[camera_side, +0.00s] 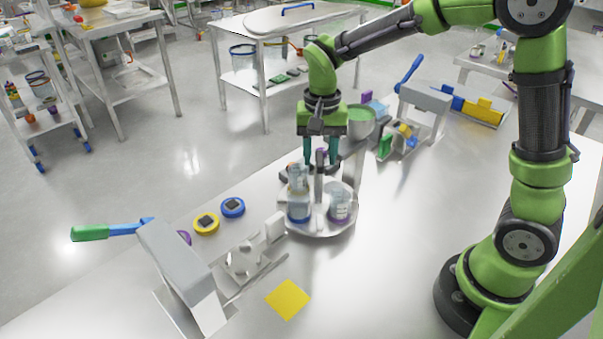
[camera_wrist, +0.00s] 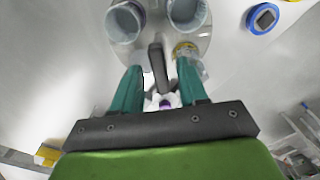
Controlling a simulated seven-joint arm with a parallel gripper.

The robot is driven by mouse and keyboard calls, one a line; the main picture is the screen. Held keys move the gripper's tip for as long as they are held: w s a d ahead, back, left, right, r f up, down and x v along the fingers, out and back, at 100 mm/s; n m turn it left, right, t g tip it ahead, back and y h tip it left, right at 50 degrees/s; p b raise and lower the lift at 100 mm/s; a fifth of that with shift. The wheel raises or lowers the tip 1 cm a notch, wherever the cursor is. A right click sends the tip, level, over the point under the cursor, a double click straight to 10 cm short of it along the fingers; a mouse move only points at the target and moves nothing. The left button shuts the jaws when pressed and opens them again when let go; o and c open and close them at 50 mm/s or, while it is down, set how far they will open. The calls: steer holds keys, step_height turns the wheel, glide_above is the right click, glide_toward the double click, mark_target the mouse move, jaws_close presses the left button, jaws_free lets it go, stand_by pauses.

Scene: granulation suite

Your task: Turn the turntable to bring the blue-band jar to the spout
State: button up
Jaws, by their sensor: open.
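The round metal turntable (camera_side: 318,232) stands on the table in the side view, and its rim shows at the top of the wrist view (camera_wrist: 155,48). A clear jar with a blue band (camera_side: 298,210) sits at its front left. A jar with a purple band (camera_side: 341,206) sits at its front right. A third clear jar (camera_side: 297,178) with a yellowish part shows behind the blue-band jar. My gripper (camera_wrist: 160,72) is open, its teal fingers either side of a dark upright handle (camera_wrist: 157,66). I cannot tell if they touch it. A grey hopper (camera_side: 361,126), probably with the spout, stands behind right.
A yellow puck (camera_side: 206,223) and a blue puck (camera_side: 233,207) lie left of the turntable. A grey press-like fixture (camera_side: 178,265) with a green-ended lever is at front left. A yellow square (camera_side: 288,299) marks the front. The table right of the turntable is clear.

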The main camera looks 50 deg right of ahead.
jaws_close()
